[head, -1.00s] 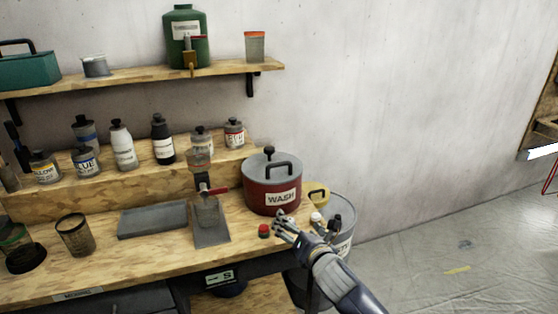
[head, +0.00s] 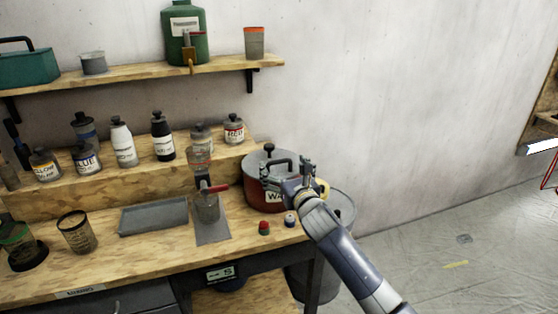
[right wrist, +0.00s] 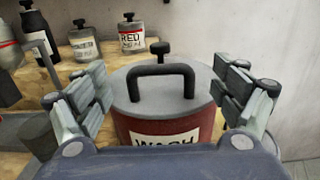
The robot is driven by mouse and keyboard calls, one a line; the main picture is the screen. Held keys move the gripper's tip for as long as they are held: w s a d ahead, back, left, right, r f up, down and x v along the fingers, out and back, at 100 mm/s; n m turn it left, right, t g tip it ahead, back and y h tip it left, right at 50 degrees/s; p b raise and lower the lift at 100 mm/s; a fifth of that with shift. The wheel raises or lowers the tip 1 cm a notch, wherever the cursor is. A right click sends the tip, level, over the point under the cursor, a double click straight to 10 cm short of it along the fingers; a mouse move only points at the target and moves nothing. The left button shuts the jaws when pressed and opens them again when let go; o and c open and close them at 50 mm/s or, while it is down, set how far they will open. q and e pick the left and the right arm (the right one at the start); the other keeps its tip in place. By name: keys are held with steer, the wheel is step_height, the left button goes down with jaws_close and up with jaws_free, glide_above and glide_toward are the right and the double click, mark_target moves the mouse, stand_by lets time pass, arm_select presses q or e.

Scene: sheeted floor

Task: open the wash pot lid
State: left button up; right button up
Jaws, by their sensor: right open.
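The wash pot (head: 258,196) is dark red with a "WASH" label, and it stands at the right end of the wooden bench. Its grey lid (head: 258,163) is on the pot, with a dark bar handle and a black knob behind it. The lid handle (right wrist: 162,72) also shows in the right wrist view, centred between the fingers. My right gripper (head: 287,172) is open and empty in front of the pot at lid height, its fingers spread to either side of the handle. Contact with the lid cannot be told. My left gripper is not in view.
A red-capped small jar (head: 264,227) and a white-capped one (head: 290,219) stand in front of the pot. A stand with a red lever (head: 212,188) is to its left. Several bottles line the riser behind. A grey bin (head: 340,208) is at the right, beside open floor.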

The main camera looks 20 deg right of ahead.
mark_target(280, 162)
steer(key=shift+w+a, duration=0.1)
steer(key=shift+w, duration=1.75)
steer(key=shift+c, duration=0.3)
